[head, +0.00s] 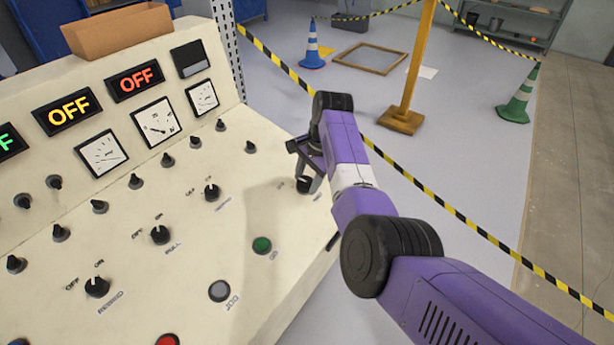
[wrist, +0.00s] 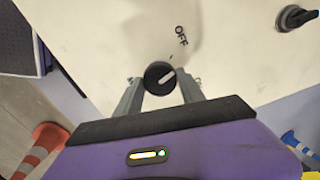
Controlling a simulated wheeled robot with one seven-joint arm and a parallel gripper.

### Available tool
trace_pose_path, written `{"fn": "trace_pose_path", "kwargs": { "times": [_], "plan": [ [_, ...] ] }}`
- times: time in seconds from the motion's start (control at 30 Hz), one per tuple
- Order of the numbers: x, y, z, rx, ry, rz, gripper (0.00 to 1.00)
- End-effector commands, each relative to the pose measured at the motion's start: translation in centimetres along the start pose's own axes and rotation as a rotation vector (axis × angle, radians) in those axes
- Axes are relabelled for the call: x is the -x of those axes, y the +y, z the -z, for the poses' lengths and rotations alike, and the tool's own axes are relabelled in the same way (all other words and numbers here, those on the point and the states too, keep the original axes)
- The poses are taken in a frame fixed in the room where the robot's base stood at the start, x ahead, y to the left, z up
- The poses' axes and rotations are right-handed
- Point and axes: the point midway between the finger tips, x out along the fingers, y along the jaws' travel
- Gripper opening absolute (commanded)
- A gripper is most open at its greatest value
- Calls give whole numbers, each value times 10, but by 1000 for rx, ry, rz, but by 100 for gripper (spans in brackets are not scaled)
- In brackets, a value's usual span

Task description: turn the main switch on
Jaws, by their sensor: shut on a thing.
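A black rotary switch knob (wrist: 160,78) with a white pointer line sits on the cream panel. An OFF label (wrist: 181,36) is printed above and right of it in the wrist view. The pointer slants up and to the right, turned a little to the right of the label. My gripper (wrist: 161,90) has its two grey fingers shut on the sides of this knob. In the head view my gripper (head: 307,181) is at the right end of the panel and the knob (head: 304,185) shows below it. Its other label is hidden.
The cream console (head: 190,265) carries several similar knobs, a green button (head: 262,245) and a grey button (head: 219,291). A yellow OFF display (head: 68,111) and a red OFF display (head: 135,81) are lit; the display right of them (head: 190,58) is dark. Striped tape (head: 440,204) runs behind my arm.

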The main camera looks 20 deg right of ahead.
Motion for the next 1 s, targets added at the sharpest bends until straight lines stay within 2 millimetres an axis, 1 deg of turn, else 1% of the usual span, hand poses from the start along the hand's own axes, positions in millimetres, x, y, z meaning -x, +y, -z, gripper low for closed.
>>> {"fn": "trace_pose_path", "kwargs": {
  "times": [0.03,0.6,0.8,1.0],
  "plan": [
    [3,-1,0,-44,2,2,6],
    [2,1,1,-571,1,22,6],
    [1,1,1,-709,2,28,6],
    [1,1,1,-801,1,31,6]
  ]
}}
